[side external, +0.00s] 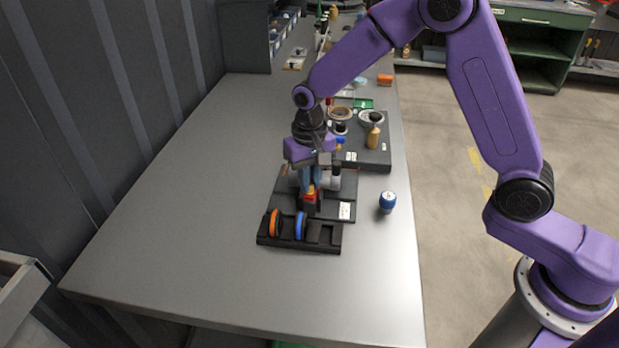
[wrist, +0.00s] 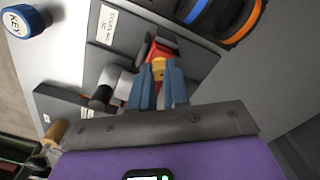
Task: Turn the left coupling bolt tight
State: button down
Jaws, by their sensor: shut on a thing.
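A red part with a small yellow bolt-like piece (wrist: 158,66) stands on a dark plate (wrist: 97,55) labelled as the coupling. In the side view, the red part (side external: 311,197) shows just below my gripper (side external: 311,188). My gripper (wrist: 158,82) points down at the plate, its blue fingers close together on either side of the yellow piece. The fingertips hide much of this piece, so its seating and tightness cannot be told. A grey cylinder with a black end (wrist: 108,88) lies beside the fingers, and also shows in the side view (side external: 335,181).
A black rack (side external: 266,240) with an orange ring (side external: 275,223) and a blue ring (side external: 300,226) stands in front of the plate. A blue KEY knob (side external: 387,202) stands to the right. Another dark board (side external: 380,157) with parts lies behind. The table's left side is clear.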

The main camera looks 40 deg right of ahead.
dwell(0.3)
jog(key=c, duration=1.1)
grip_release()
jog(key=shift+r, duration=0.1)
notch_tip(320, 180, up, 17)
jog(key=shift+r, duration=0.15)
jog(key=s+d+f+n, duration=0.2)
jog(key=s+d+n, duration=0.2)
jog(key=s, duration=0.6)
jog(key=s+d+f+n, duration=0.3)
jog(key=s+d+n, duration=0.1)
jog(key=s, duration=0.7)
jog(key=s+d+f+n, duration=0.3)
jog(key=s+n, duration=0.3)
jog(key=s, duration=0.4)
jog(key=shift+s+d+n, duration=0.15)
jog(key=shift+d+n, duration=0.15)
jog(key=shift+d, duration=0.15)
